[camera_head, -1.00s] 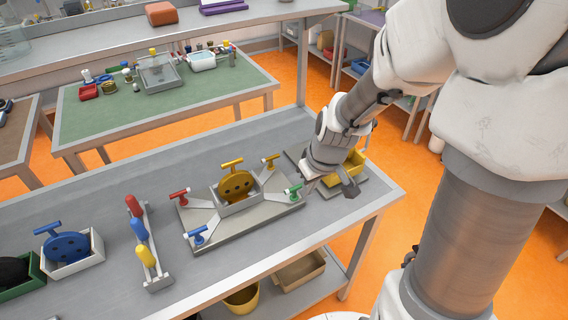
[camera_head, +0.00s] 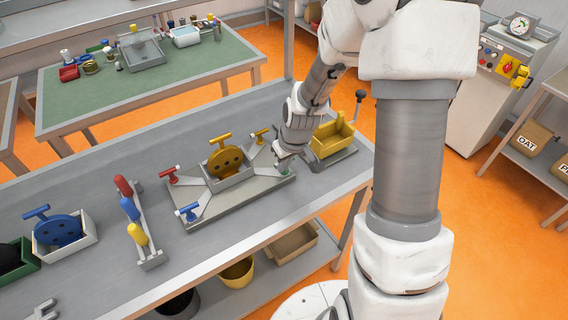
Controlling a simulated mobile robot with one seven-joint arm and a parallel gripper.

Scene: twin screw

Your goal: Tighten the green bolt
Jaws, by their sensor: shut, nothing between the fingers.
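The green bolt (camera_head: 284,171) sits at the right front corner of the grey fixture plate (camera_head: 237,204). Only a little of its green shows beneath my gripper (camera_head: 281,160). My gripper is shut and empty, close above or at the bolt; I cannot tell whether it touches. A yellow wheel with a T-handle (camera_head: 225,161) stands in the fixture's central holder. A red bolt (camera_head: 169,175), a blue bolt (camera_head: 187,212) and a yellow bolt (camera_head: 261,135) sit at the other corners.
A yellow box with a black-knobbed lever (camera_head: 333,138) stands right behind my gripper. A rack of red, blue and yellow handles (camera_head: 149,258) stands left of the fixture. A white tray with a blue wheel (camera_head: 66,251) lies further left. The bench is clear between them.

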